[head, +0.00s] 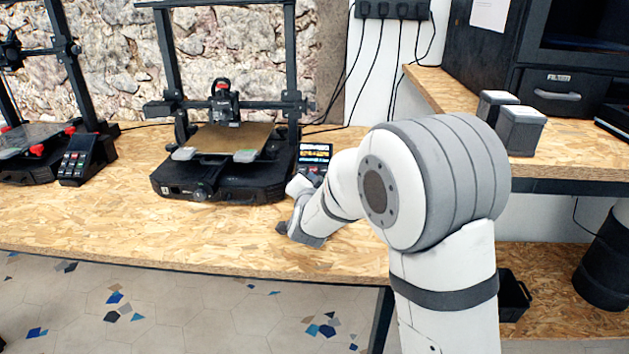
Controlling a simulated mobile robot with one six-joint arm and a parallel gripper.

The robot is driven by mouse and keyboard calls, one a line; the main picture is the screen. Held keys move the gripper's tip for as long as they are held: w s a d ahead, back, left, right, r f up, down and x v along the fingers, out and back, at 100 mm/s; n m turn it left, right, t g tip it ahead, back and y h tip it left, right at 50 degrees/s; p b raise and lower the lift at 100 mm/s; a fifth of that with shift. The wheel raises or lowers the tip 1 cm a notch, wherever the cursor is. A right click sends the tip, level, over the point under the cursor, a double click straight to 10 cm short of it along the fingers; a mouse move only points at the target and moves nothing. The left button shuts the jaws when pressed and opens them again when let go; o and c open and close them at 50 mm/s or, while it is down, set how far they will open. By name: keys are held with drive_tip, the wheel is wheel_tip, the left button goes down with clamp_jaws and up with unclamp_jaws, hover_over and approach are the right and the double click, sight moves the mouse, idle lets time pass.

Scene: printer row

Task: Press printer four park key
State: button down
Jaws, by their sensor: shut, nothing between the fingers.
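A black 3D printer (222,178) with a brown bed stands mid-left on the wooden bench. Its control panel (315,152), with a lit screen, is at its right front corner. My arm covers the lower part of the panel, so I cannot make out its keys. No printer number or key label is readable. My gripper (283,228) is shut and empty, low over the bench in front of the panel and right of the printer's front. I cannot tell whether it touches the bench.
Another printer (32,150) with its own control panel (82,158) stands at the far left. The bench front between them is clear. Cables hang from a wall socket strip (392,10).

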drive_tip(key=shift+s+r, duration=0.45)
drive_tip(key=shift+r, duration=0.2)
drive_tip(key=shift+s+a+r+p, duration=0.1)
drive_tip(key=shift+s+r+p, duration=0.45)
drive_tip(key=shift+s+r, duration=0.35)
drive_tip(key=shift+s+r+p, duration=0.5)
drive_tip(key=shift+s+r, duration=0.15)
drive_tip(key=shift+r, duration=0.35)
drive_tip(key=s+d+r+n+g+p, duration=0.2)
drive_tip(key=s+d+r+g+p, duration=0.2)
drive_tip(key=s, duration=0.7)
drive_tip(key=s+d+r+n+g+p, duration=0.3)
drive_tip(key=s+d+r+g+p, duration=0.2)
drive_tip(key=s+d+p, duration=0.4)
drive_tip(key=s+d+r+n+g+p, duration=0.2)
drive_tip(key=s+d+r+g+p, duration=0.3)
drive_tip(key=s, duration=0.8)
drive_tip(key=d+r+p, duration=0.1)
drive_tip(key=p, duration=0.2)
drive_tip(key=shift+d+n+h, duration=0.3)
drive_tip(key=shift+n, duration=0.1)
